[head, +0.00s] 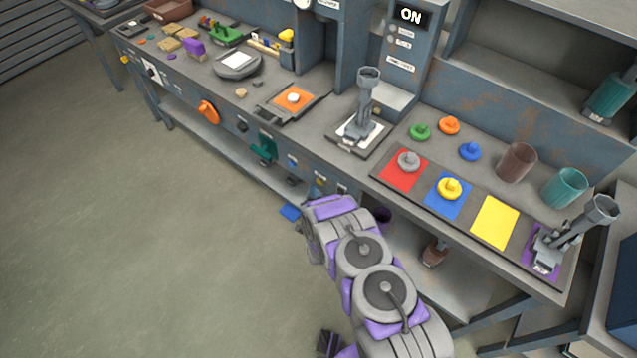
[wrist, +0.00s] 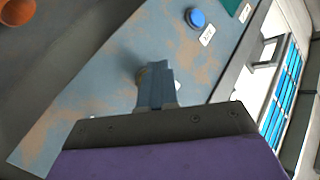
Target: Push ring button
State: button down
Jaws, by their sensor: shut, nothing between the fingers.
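My gripper (wrist: 155,75) is shut and empty in the wrist view. Its fingers point at a worn blue-grey panel. A round greyish part (wrist: 142,75) shows just behind the fingertips, mostly hidden by them; I cannot tell whether it is the ring button or whether the fingers touch it. A blue round button (wrist: 196,18) with a white label (wrist: 207,36) sits on the panel, apart from the fingers. In the head view my arm reaches to the front of the bench (head: 335,152), and its fingers are hidden.
An orange knob (head: 208,111) and a green part (head: 263,149) stick out from the bench front. The floor (head: 120,230) at the left is clear.

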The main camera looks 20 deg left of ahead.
jog(key=shift+w, duration=0.1)
dwell(0.3)
jog(key=shift+w+d+r, duration=0.1)
jog(key=shift+w+d, duration=0.1)
jog(key=shift+w, duration=0.1)
jog(key=shift+w+d, duration=0.15)
jog(key=shift+w, duration=0.25)
dwell(0.7)
jog(key=shift+s+p, duration=0.15)
jog(key=shift+p, duration=0.15)
jog(key=shift+s+a+p, duration=0.3)
jog(key=shift+s+p, duration=0.05)
jog(key=shift+s, duration=0.3)
jog(key=shift+s, duration=0.1)
jog(key=s+p, duration=0.1)
jog(key=s+a+p, duration=0.1)
jog(key=s, duration=0.1)
jog(key=s+a+p, duration=0.1)
jog(key=shift+s, duration=0.25)
